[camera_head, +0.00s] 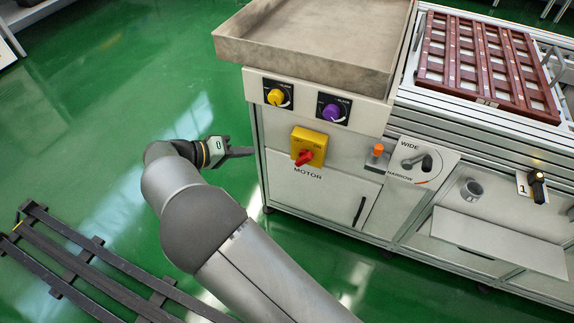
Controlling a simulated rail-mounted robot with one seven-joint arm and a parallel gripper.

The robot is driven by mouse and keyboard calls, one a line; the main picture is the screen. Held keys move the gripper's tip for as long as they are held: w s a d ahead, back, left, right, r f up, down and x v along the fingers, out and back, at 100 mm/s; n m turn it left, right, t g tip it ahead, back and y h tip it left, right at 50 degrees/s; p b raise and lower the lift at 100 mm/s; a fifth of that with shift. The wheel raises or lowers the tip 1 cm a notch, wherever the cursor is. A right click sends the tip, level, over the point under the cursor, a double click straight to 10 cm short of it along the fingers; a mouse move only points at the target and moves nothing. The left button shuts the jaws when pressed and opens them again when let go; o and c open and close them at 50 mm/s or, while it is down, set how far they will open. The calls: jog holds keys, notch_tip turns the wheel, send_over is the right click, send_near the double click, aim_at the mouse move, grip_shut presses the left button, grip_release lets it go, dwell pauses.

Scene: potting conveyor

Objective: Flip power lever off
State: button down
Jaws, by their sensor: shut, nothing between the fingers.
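A yellow box with a red rotary handle (304,157) is on the front of the machine cabinet, above the word MOTOR. A black lever (426,163) sits on a white plate marked WIDE and NARROW, to its right. Another black lever with an orange mark (537,181) is on a plate marked 1, farther right. No label reading power is legible, so I cannot tell which is the power lever. My gripper (248,152) is shut and empty, left of the yellow box and apart from it in the picture.
A yellow knob (275,97) and a purple knob (332,112) are under a grey tray (262,52). An orange button (378,149) is beside the WIDE plate. A red-brown slatted rack (432,72) lies on top. Dark rails (85,262) lie on the open green floor at left.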

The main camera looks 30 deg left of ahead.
aim_at(305, 158)
dwell(0.3)
jog(key=b+x, duration=0.2)
jog(key=x, duration=0.8)
jog(key=shift+w+d+f, duration=0.15)
jog(key=shift+w, duration=0.05)
jog(key=shift+w+d+f+b, duration=0.1)
jog(key=shift+d+f+b, duration=0.3)
jog(key=shift+d, duration=0.35)
jog(key=shift+w+d+f+b, duration=0.1)
jog(key=shift+d+f+b, duration=0.05)
jog(key=shift+d+f, duration=0.5)
jog(key=shift+d, duration=0.15)
